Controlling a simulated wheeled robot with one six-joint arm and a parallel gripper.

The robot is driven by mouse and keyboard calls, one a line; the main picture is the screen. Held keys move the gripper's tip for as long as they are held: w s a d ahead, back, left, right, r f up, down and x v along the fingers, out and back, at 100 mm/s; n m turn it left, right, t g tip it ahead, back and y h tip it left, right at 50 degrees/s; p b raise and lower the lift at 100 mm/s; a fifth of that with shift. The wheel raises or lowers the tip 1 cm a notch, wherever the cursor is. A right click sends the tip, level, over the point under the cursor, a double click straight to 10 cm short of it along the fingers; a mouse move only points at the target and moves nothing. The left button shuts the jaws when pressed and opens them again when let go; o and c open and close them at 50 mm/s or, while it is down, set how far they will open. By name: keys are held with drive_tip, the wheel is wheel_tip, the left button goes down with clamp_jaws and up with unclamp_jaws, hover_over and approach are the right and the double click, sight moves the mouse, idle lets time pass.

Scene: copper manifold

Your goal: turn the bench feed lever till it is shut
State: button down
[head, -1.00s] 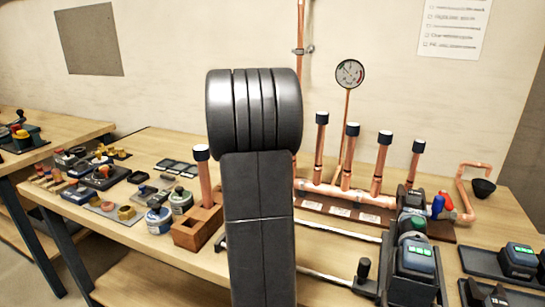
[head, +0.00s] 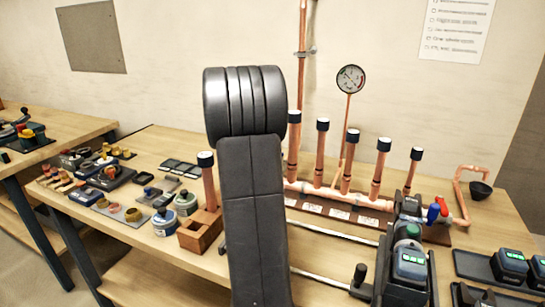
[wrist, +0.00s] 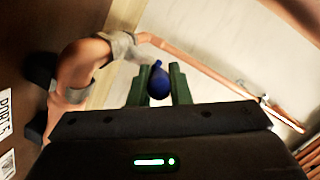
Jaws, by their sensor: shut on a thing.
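The bench feed lever has a blue grip (wrist: 158,83), seen in the wrist view between the two dark green fingers of my gripper (wrist: 158,88). The fingers are shut on it. In the head view a small blue handle (head: 433,213) shows at the right end of the copper manifold (head: 345,194), beside a red handle (head: 444,208). My fingers cannot be made out there. How far the lever is turned cannot be told.
Upright copper pipes with black caps (head: 384,145) and a pressure gauge (head: 350,78) stand over the manifold. A dark tool with a green display (head: 411,262) stands in front. A wooden block (head: 200,234) and small parts lie left.

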drive_tip(key=c, duration=1.3)
unclamp_jaws()
drive_tip(key=shift+c, duration=0.2)
drive_tip(key=shift+s, duration=0.15)
drive_tip(key=v, duration=1.3)
drive_tip(key=shift+s, duration=0.25)
drive_tip(key=shift+a, duration=0.1)
